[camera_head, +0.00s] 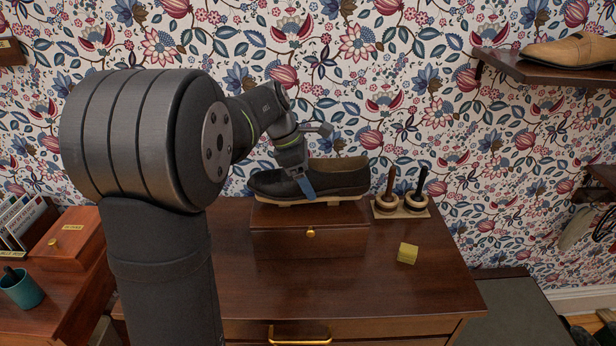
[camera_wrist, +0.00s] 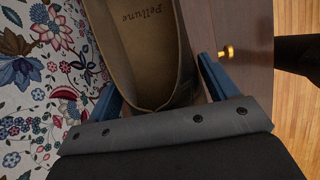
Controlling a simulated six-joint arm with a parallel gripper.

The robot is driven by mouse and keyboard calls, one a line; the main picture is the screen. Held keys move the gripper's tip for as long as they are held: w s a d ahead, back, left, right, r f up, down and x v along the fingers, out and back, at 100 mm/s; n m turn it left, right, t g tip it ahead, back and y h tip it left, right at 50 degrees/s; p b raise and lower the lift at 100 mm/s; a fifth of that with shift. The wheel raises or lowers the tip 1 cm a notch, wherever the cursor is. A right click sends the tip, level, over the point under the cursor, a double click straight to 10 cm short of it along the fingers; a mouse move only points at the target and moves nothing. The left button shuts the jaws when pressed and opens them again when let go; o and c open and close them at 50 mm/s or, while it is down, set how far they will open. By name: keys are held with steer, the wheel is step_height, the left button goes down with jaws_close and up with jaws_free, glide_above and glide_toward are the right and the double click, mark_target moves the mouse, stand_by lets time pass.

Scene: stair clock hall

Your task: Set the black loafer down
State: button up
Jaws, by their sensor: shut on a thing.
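The black loafer (camera_head: 342,178) is level above a brown wooden box (camera_head: 300,232) with a brass knob, toe to the left. A pale wooden strip (camera_head: 325,200) shows under the shoe, on the box top. I cannot tell whether the shoe's weight rests on it. My gripper (camera_head: 306,187) comes down from the upper left and is shut on the loafer, with a blue finger across its near side. In the wrist view, the two blue fingers of my gripper (camera_wrist: 160,85) stand either side of the shoe's tan inside (camera_wrist: 145,45). The toe is hidden under the gripper body.
A pale stand (camera_head: 402,211) with two upright dark-handled tools is right of the box. A yellow block (camera_head: 407,253) lies on the dresser top (camera_head: 365,280). A tan shoe (camera_head: 570,50) sits on a wall shelf at right. A teal cup (camera_head: 22,288) stands at left.

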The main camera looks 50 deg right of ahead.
steer(key=shift+f, duration=0.15)
steer(key=o, duration=1.2)
steer(key=v, duration=1.2)
steer(key=shift+s+r, duration=0.1)
steer(key=shift+r, duration=0.15)
steer(key=shift+d+f, duration=0.1)
steer(key=shift+f, duration=0.05)
steer(key=x, duration=1.2)
steer(key=shift+r, duration=1.65)
